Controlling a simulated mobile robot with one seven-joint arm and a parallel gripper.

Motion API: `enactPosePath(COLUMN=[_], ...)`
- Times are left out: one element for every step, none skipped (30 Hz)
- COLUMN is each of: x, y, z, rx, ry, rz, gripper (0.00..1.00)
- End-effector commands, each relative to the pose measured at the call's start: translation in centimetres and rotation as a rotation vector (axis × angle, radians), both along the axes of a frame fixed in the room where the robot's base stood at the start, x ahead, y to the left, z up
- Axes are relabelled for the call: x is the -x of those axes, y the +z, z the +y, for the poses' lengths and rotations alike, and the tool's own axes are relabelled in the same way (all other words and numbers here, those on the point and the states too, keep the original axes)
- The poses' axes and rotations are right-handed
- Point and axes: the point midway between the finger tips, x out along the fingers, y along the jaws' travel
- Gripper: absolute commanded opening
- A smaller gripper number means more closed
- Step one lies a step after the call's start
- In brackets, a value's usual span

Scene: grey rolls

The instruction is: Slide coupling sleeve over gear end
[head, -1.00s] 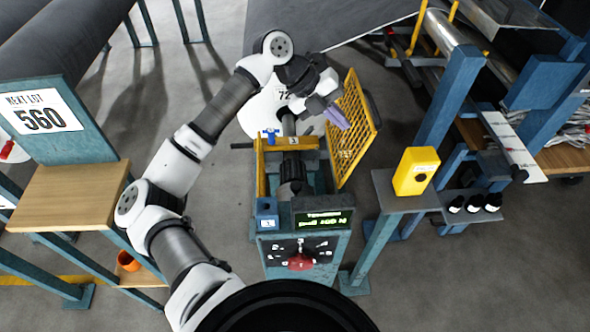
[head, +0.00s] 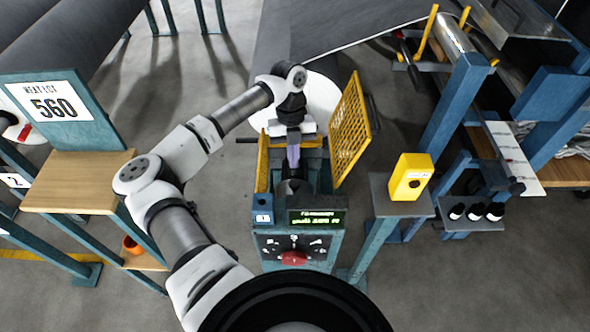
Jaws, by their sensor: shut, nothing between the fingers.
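The machine (head: 300,245) stands in the middle with its yellow mesh guard (head: 348,130) swung open to the right. Inside its yellow frame a dark, round coupling part (head: 291,188) shows just behind the display. I cannot tell which of it is sleeve and which is gear end, as my gripper hides much of it. My gripper (head: 293,160) points down over the opening, with its purple fingers shut and empty. It is right above or just behind the dark part; whether it touches is not clear.
The control panel has a lit display (head: 317,218) and a red knob (head: 293,258). A yellow box (head: 411,177) stands on a post at right. A wooden-topped stand (head: 75,180) is at left.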

Motion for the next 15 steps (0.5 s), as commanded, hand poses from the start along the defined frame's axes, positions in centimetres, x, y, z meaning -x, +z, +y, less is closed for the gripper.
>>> enactPosePath(x=[0.3, 0.5, 0.8, 1.0, 1.2, 1.5, 1.7, 1.8, 2.0, 2.2, 2.4, 2.5, 2.6, 2.7, 2.9], y=[-0.5, -0.9, -1.5, -2.1, -2.6, -3.3, -3.8, -4.4, -5.0, -5.5, -5.9, -6.5, -6.8, -7.2, -7.5], z=[-0.1, -0.1, -0.2, -0.2, -0.3, -0.3, -0.4, -0.3, -0.4, -0.4, -0.5, -0.5, -0.5, -0.5, -0.5], rx=[0.004, 0.004, 0.004, 0.004, 0.004, 0.005, 0.005, 0.004, 0.004, 0.004, 0.004, 0.005, 0.003, 0.003, 0.004], ry=[0.000, 0.000, -0.001, 0.000, 0.000, 0.000, 0.000, 0.001, 0.001, 0.000, 0.000, 0.000, 0.000, 0.000, 0.000], rz=[0.002, 0.002, 0.004, 0.004, 0.004, 0.003, 0.003, 0.003, 0.003, 0.003, 0.002, 0.002, 0.001, 0.001, 0.002], gripper=[0.00, 0.00, 0.00, 0.00, 0.00, 0.00, 0.00, 0.00, 0.00, 0.00, 0.00, 0.00, 0.00, 0.00, 0.00])
